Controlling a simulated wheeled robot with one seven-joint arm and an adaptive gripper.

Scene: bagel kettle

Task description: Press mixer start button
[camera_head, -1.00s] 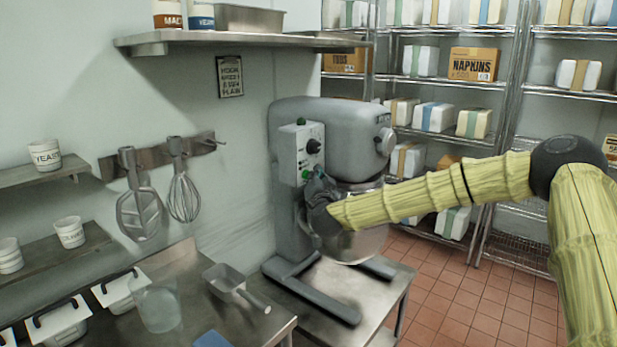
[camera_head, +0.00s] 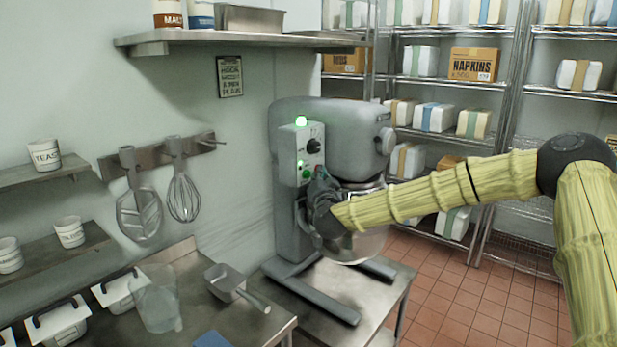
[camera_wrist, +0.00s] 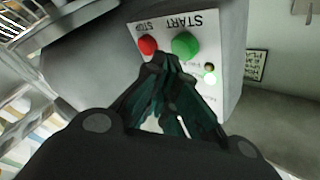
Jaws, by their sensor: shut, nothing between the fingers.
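The grey mixer (camera_head: 330,120) stands on a low metal table. In the wrist view the green START button (camera_wrist: 186,45) and red STOP button (camera_wrist: 148,45) show on the white panel, with labels upside down. My gripper (camera_wrist: 165,62) is shut and empty, its tips in front of the panel just below the two buttons. I cannot tell whether the tips touch the panel. In the head view my gripper (camera_head: 322,178) is beside the box's lower end.
A steel bowl (camera_head: 355,245) sits under the mixer head, close to my gripper. A whisk (camera_head: 184,195) and a flat beater (camera_head: 139,213) hang on the wall at left. A wall shelf (camera_head: 240,42) is above. Wire racks (camera_head: 510,150) stand behind.

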